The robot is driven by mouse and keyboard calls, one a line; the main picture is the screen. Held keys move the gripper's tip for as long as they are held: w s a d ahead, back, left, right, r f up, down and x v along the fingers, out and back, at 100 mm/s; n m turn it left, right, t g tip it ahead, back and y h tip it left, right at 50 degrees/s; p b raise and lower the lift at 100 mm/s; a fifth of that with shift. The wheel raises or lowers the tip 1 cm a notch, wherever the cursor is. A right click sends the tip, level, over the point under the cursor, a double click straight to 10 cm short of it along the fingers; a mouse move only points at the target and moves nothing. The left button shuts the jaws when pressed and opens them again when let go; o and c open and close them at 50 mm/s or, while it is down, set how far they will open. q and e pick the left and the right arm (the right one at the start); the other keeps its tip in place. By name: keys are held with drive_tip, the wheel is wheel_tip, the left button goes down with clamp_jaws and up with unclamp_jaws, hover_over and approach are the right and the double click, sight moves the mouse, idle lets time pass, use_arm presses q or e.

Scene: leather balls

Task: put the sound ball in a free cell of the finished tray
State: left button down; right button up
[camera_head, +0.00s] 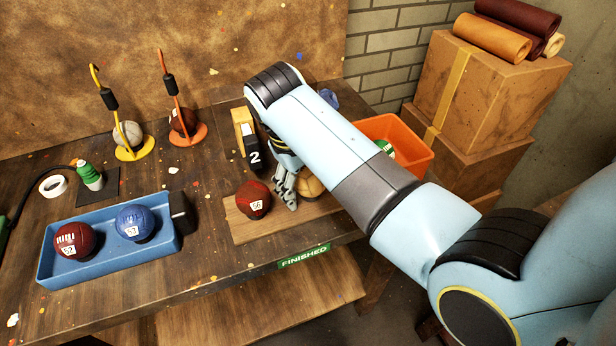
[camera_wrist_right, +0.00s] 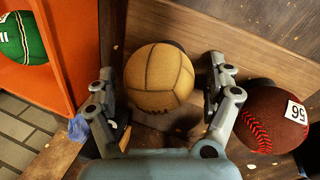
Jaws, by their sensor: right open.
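A tan ball (camera_head: 309,186) sits on the wooden board (camera_head: 246,232) and is partly hidden by my right gripper (camera_head: 287,193). In the right wrist view the tan ball (camera_wrist_right: 160,78) shows between and beyond the open fingers of my right gripper (camera_wrist_right: 163,100); contact cannot be told. A dark red ball marked 56 (camera_head: 254,199) sits on the board to the left; it also shows in the right wrist view (camera_wrist_right: 272,120). A green FINISHED label (camera_head: 303,257) is on the bench front edge below the board. My left gripper is not in view.
A blue tray (camera_head: 112,267) holds a red ball (camera_head: 75,240) and a blue ball (camera_head: 135,222). Two hook stands with balls (camera_head: 128,134) (camera_head: 183,121) stand behind. An orange bin (camera_head: 408,132) with a green ball (camera_head: 385,149) is at the right. A number 2 block (camera_head: 253,157) stands near my gripper.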

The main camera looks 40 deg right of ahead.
drive_tip(key=shift+r, duration=0.15)
drive_tip(key=p+v, duration=1)
drive_tip(key=p, duration=0.1)
drive_tip(key=shift+w+r, duration=0.1)
drive_tip(key=shift+r, duration=0.05)
drive_tip(key=shift+a+r, duration=0.1)
drive_tip(key=shift+r, duration=0.25)
drive_tip(key=shift+a+r, duration=0.1)
drive_tip(key=shift+r, duration=0.3)
